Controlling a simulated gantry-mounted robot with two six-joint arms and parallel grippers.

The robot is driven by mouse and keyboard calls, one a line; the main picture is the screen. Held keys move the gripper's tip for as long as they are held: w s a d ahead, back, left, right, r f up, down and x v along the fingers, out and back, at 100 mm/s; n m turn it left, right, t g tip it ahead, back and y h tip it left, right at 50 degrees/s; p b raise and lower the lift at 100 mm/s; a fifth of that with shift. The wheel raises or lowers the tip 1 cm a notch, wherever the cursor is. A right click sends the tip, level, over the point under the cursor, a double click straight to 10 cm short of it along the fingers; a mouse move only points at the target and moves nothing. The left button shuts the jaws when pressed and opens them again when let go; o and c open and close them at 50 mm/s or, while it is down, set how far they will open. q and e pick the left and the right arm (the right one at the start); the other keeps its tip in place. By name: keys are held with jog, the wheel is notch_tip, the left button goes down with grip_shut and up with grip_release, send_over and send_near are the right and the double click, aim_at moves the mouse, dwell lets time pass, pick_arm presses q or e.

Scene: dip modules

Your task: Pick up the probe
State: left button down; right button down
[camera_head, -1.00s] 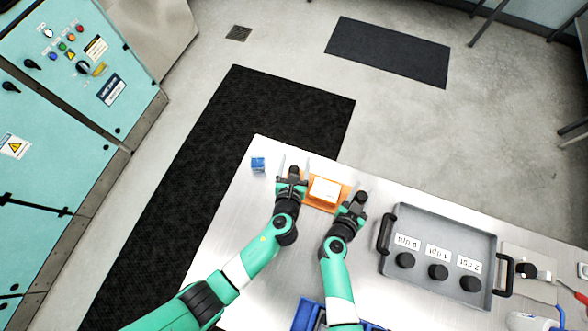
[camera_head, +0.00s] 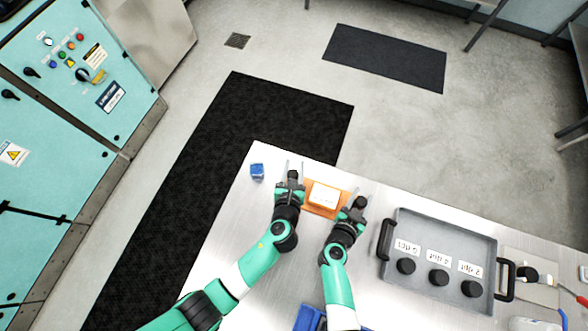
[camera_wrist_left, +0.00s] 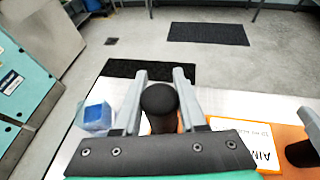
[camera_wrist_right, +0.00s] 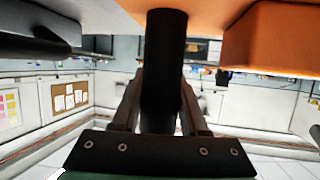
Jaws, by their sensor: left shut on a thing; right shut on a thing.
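An orange block with a white label (camera_head: 325,195) sits near the table's far edge, with a black upright handle at each end. My left gripper (camera_head: 290,174) is shut on the black handle (camera_wrist_left: 158,100) at the block's left end. My right gripper (camera_head: 357,205) is shut on the black handle (camera_wrist_right: 163,70) at its right end. In the right wrist view the orange underside (camera_wrist_right: 270,40) shows above the fingers. I cannot tell for sure which thing is the probe; a red-handled tool (camera_head: 572,294) lies at the right edge, partly cut off.
A small blue box (camera_head: 257,171) stands left of my left gripper. A grey tray (camera_head: 440,225) with black handles and several labelled black knobs stands to the right. A black-knobbed item (camera_head: 530,274) is beyond it. Blue bin edges (camera_head: 306,317) show at the bottom.

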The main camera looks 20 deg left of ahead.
jog(key=shift+c, duration=1.7)
grip_release()
pick_arm(q)
notch_tip(320, 180, up, 9)
notch_tip(320, 180, up, 8)
jog(key=p, duration=0.8)
jog(key=shift+r+p, duration=0.2)
jog(key=shift+p, duration=0.1)
pick_arm(e)
notch_tip(320, 180, up, 8)
jog(key=shift+f, duration=0.25)
